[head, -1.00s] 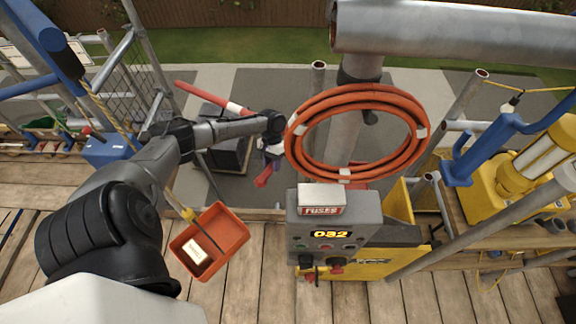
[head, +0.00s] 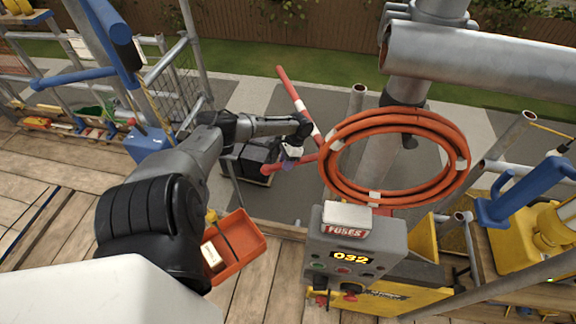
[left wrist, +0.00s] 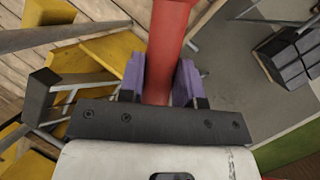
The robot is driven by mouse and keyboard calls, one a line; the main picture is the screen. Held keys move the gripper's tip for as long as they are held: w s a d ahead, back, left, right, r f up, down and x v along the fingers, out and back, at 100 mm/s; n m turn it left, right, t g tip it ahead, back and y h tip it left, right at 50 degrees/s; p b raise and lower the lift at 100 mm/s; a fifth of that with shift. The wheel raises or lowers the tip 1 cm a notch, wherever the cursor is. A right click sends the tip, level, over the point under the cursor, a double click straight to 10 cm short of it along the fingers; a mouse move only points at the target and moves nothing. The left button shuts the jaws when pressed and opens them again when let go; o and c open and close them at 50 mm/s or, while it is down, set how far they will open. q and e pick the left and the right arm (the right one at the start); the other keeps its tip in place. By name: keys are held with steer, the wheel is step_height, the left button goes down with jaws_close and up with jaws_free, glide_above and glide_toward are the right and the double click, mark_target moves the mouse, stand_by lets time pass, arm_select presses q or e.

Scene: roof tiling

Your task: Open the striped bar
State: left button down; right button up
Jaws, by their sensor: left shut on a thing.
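The red-and-white striped bar (head: 298,103) reaches back over the grey ground beyond the deck edge, its near part passing behind the hose coil. A red piece (head: 304,161) at its near end runs sideways at my left gripper (head: 287,163). In the left wrist view, the purple fingers of my left gripper (left wrist: 160,82) are closed on both sides of a red bar (left wrist: 170,40). How the red piece joins the striped bar is hard to tell. My right gripper is not in view.
An orange hose coil (head: 395,158) hangs on a grey post right of my gripper. Below it stands a grey fuse box (head: 345,245) showing 032. An orange tray (head: 240,243) sits on the planks. A dark block (head: 250,158) is on the ground behind my gripper.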

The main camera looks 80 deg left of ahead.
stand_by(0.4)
arm_select(q)
steer(key=c, duration=0.8)
jaws_free()
steer(key=b+v, duration=0.2)
steer(key=v, duration=1.1)
steer(key=shift+w+r, duration=0.2)
steer(key=shift+r, duration=0.15)
steer(key=shift+a, duration=0.1)
